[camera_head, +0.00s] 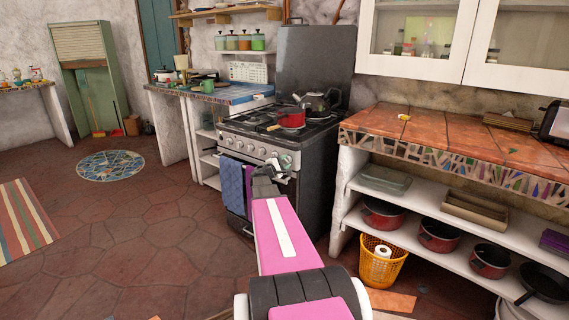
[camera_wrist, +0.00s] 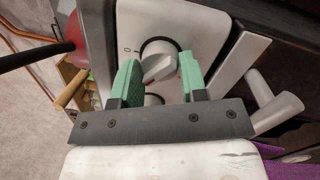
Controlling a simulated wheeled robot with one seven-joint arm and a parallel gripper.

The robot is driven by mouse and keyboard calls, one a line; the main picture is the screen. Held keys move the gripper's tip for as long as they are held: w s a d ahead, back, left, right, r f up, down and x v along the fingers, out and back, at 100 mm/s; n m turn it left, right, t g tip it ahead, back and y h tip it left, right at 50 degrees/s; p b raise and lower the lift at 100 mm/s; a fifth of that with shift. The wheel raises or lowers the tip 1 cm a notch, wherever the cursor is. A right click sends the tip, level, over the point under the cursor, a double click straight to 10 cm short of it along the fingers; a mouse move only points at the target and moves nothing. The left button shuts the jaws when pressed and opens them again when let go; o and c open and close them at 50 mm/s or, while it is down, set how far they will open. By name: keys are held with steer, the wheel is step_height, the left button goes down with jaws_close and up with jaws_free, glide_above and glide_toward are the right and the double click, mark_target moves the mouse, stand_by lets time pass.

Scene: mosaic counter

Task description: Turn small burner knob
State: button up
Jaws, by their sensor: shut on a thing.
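The stove (camera_head: 265,138) stands against the wall with a row of knobs on its front panel. In the wrist view a white knob (camera_wrist: 158,64) with a raised grip bar and a dark ring sits on a light panel, beside a "0" mark. My gripper (camera_wrist: 158,80) has its green fingertips on either side of this knob and is shut on it. The grip bar looks slanted. In the head view my gripper (camera_head: 284,164) is at the right end of the knob row, hiding the knob there. Part of another knob (camera_wrist: 152,99) shows between the fingers.
A red pot (camera_head: 291,118) and a dark kettle (camera_head: 318,102) stand on the stove top. Blue towels (camera_head: 232,183) hang on the stove front. A tiled counter (camera_head: 450,140) stands to the right, with a yellow basket (camera_head: 380,265) below. The floor to the left is open.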

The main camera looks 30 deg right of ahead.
steer(key=shift+f+n, duration=0.15)
steer(key=shift+n, duration=0.35)
steer(key=o, duration=0.9)
steer(key=v, duration=1.1)
steer(key=shift+s, duration=0.1)
jaws_close()
stand_by(1.2)
